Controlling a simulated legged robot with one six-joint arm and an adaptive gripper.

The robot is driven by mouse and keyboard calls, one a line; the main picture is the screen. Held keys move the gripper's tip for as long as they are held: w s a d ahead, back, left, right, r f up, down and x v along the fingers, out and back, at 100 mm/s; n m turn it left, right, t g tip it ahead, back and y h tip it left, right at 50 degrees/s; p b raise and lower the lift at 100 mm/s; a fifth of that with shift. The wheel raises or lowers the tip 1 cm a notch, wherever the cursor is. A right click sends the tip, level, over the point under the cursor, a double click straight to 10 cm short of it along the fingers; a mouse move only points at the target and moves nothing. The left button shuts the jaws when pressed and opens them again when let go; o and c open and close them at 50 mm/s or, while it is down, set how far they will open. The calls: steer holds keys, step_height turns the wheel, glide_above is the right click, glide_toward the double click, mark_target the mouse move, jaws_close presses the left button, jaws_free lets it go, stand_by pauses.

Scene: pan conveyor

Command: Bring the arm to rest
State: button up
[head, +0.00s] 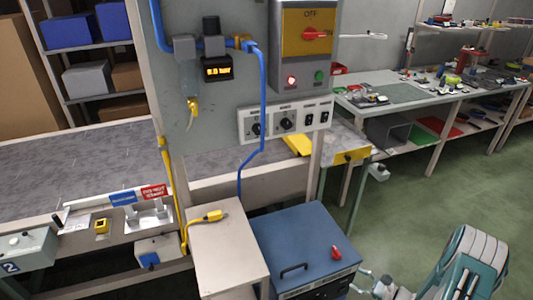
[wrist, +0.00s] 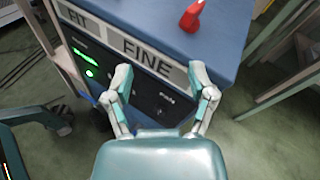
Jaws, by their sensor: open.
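My gripper (wrist: 160,82) is in the lower middle of the wrist view. Its two fingers stand wide apart with nothing between them. It is in front of a blue cabinet (wrist: 225,45) whose front panel reads "FIT" and "FINE". In the head view, part of my teal and white arm is at the lower right, beside the blue cabinet (head: 312,238). The gripper's fingertips are hard to make out there. I cannot tell whether the fingers touch the cabinet.
A red knob-like object (wrist: 192,15) sits on the cabinet top. A control panel with a red switch (head: 314,35) stands behind it. A conveyor (head: 70,160) runs at the left. A workbench (head: 410,95) is at the back right. Green floor (head: 400,195) is open at the right.

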steer(key=s+a+r+n+g+h, duration=0.1)
steer(key=s+a+r+n+g, duration=0.2)
steer(key=r, duration=0.6)
steer(key=a+r+n+g+h, duration=0.1)
steer(key=a+r+n+g, duration=0.2)
steer(key=a+r+n, duration=0.4)
steer(key=s+a+r+n+g, duration=0.2)
steer(key=a+r+n+g, duration=0.15)
steer(key=r, duration=0.65)
steer(key=s+a+r+n+t+h, duration=0.1)
steer(key=s+r+n+t+h, duration=0.3)
steer(key=s+r+n+h, duration=0.5)
steer(key=s+r+n, duration=0.1)
steer(key=s+r, duration=0.5)
steer(key=s, duration=0.1)
steer(key=shift+s+a+h, duration=0.3)
steer(key=shift+a+h, duration=0.1)
